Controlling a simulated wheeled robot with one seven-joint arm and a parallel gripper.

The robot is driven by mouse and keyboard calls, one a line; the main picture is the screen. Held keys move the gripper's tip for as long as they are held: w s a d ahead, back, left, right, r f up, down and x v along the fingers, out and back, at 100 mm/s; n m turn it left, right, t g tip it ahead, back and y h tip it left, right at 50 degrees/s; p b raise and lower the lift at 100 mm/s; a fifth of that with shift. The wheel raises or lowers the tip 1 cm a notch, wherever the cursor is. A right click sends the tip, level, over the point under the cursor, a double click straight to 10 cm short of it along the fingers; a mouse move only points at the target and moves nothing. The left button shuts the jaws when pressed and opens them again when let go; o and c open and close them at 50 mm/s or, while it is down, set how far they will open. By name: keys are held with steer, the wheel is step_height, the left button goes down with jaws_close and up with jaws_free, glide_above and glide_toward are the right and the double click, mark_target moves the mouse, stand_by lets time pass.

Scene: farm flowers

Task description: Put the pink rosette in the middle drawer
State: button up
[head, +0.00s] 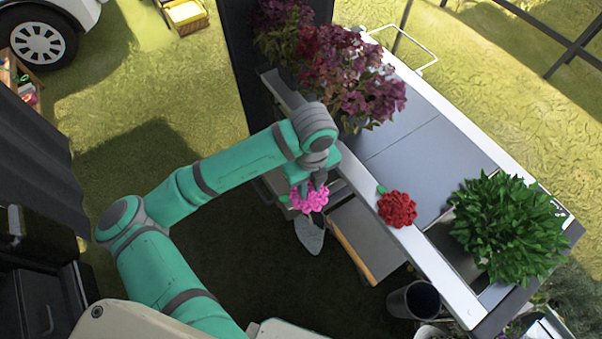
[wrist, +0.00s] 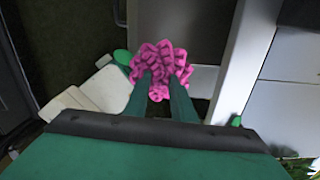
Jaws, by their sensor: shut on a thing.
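The pink rosette (head: 309,199) is held beside the counter in the head view, and it fills the upper middle of the wrist view (wrist: 160,60). My gripper (head: 319,182) is shut on it, with both fingers (wrist: 160,88) against the rosette in the wrist view. An open drawer (head: 362,232) with a wooden-edged front sticks out from under the counter, just to the right of the rosette. The drawer's level among the others cannot be told. The rosette appears outside the drawer, near its left side.
A red rosette (head: 397,208) lies on the counter's pale edge (head: 440,265). Purple and red flowers (head: 350,85) and a green leafy plant (head: 508,228) stand on the counter. A dark bucket (head: 414,301) is on the ground. A grey pointed object (head: 309,236) shows below the rosette.

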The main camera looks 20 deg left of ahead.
steer(key=shift+w+a+f, duration=0.1)
steer(key=shift+a+f, duration=0.05)
steer(key=shift+a, duration=0.05)
steer(key=w+a+f, duration=0.1)
steer(key=w+f, duration=0.1)
steer(key=w, duration=0.1)
steer(key=w+a+f, duration=0.2)
steer(key=w+f, duration=0.1)
steer(key=w, duration=0.1)
steer(key=w+a+f, duration=0.2)
steer(key=w+f, duration=0.1)
steer(key=w, duration=0.1)
steer(key=shift+a+f, duration=0.2)
steer(key=shift+a, duration=0.05)
steer(key=shift+w+a+f, duration=0.25)
steer(key=shift+w+f, duration=0.2)
steer(key=shift+f, duration=0.15)
steer(key=shift+w+f, duration=0.1)
steer(key=shift+f, duration=1.5)
steer(key=o, duration=1)
steer(key=shift+f, duration=0.1)
